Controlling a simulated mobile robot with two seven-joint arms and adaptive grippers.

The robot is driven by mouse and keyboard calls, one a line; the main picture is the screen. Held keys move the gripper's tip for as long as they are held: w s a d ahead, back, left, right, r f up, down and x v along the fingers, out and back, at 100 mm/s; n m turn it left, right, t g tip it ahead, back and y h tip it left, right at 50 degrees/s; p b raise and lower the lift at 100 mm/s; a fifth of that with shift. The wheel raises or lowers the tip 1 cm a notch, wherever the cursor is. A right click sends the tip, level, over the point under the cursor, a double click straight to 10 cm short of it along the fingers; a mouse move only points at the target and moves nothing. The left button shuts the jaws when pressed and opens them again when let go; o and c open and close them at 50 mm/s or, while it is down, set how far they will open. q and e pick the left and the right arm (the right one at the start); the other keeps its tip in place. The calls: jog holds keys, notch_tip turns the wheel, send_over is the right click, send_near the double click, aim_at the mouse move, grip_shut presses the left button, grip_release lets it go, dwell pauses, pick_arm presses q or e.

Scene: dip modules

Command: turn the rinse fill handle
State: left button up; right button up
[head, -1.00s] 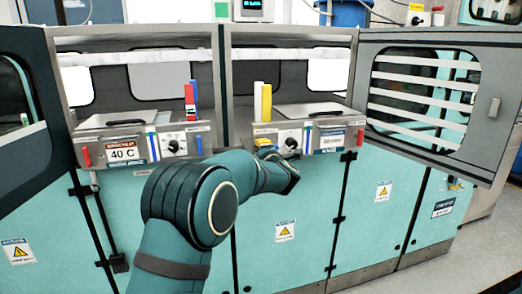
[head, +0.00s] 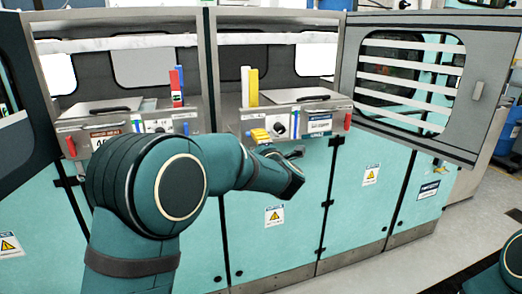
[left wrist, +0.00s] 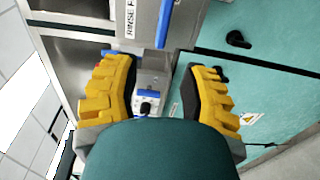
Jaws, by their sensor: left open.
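The rinse fill handle is a slim blue bar (head: 296,124) on the front panel of the right-hand module, beside a white label. In the left wrist view the blue bar (left wrist: 165,22) stands at the top, beside a label reading "RINSE F", the rest cut off. My left gripper (left wrist: 163,68) is open and empty, its yellow-padded fingers spread on either side of the panel, with the blue bar beyond the tips. In the head view my left gripper (head: 275,143) is just below the panel, partly hidden by my arm. My right gripper is out of view.
A black knob (head: 280,129) sits left of the blue bar, and a red handle (head: 348,121) is at the panel's right end. Yellow and white upright bars (head: 253,86) stand above the panel. An open slatted door (head: 408,85) juts out at the right.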

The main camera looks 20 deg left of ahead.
pick_arm(q)
jog(key=v, duration=0.3)
jog(key=shift+s, duration=0.15)
jog(key=s+d+f+m+g+h, duration=0.1)
jog(key=s+f+m+g+h, duration=0.3)
jog(key=f, duration=0.6)
jog(key=s+d+f+m+t+h, duration=0.1)
jog(key=s+f+m+h, duration=0.1)
jog(key=f+m, duration=0.65)
jog(key=s+d+f+m+g+h, duration=0.2)
jog(key=s+f+h, duration=0.1)
jog(key=f, duration=1)
jog(key=s+d+f+m+g+h, duration=0.2)
jog(key=s+f+m+g, duration=0.2)
jog(key=s, duration=0.8)
jog(key=s+d+f+m+g+h, duration=0.2)
jog(key=s+f+m+g, duration=0.2)
jog(key=s+f, duration=0.5)
jog(key=s+m, duration=0.1)
jog(key=s, duration=0.2)
jog(key=shift+d+h, duration=0.15)
jog(key=shift+h, duration=0.25)
jog(key=shift+f, duration=0.15)
dwell(1.4)
